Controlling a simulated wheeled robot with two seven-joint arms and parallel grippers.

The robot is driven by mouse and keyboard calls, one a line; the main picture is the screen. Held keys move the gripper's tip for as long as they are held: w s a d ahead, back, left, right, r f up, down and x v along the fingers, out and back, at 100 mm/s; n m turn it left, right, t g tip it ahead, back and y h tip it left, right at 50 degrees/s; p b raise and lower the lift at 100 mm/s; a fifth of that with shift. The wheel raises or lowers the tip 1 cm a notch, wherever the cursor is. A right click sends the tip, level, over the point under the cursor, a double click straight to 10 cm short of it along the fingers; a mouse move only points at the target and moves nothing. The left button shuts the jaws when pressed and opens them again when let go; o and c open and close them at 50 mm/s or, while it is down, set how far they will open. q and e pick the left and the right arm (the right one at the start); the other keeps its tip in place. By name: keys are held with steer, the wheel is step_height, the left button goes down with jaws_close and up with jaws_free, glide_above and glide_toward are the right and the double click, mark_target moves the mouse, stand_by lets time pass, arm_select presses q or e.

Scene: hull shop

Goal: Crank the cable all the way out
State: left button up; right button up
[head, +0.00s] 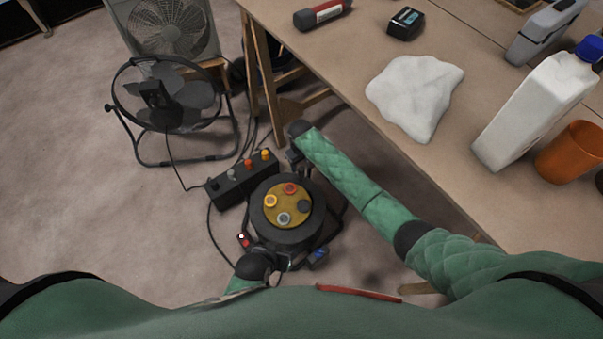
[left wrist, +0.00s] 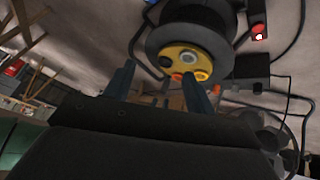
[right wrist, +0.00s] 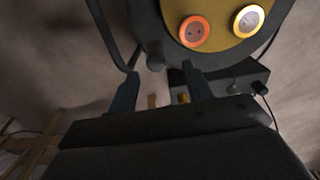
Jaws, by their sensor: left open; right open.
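The cable reel (head: 268,230) stands on the floor, a black drum with a yellow face and several round sockets. It also shows at the top of the left wrist view (left wrist: 158,42) and the right wrist view (right wrist: 152,28). I cannot make out the crank handle for certain; a small dark knob shows at the drum's lower rim in the right wrist view. My left gripper (left wrist: 157,90) is open and empty at the reel's near side. My right gripper (right wrist: 160,92) is open and empty at the reel's far side, beside the table.
A black box with coloured knobs (head: 236,184) sits close behind the reel, with dark cables around it. A round floor fan (head: 165,95) and a box fan (head: 165,30) stand at the back left. The workbench (head: 345,85) holds a white cloth and a bottle. The left floor is clear.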

mark_target(302, 169)
steer(key=shift+w+d+f, duration=0.15)
steer(key=shift+w+f, duration=0.05)
steer(key=shift+w, duration=0.1)
steer(key=shift+f, duration=0.25)
arm_select(q)
steer(key=shift+s+d+f+b, duration=0.1)
steer(key=shift+f+b, duration=0.25)
steer(key=shift+f, duration=1.35)
arm_select(e)
steer(key=shift+f, duration=3.55)
jaws_close()
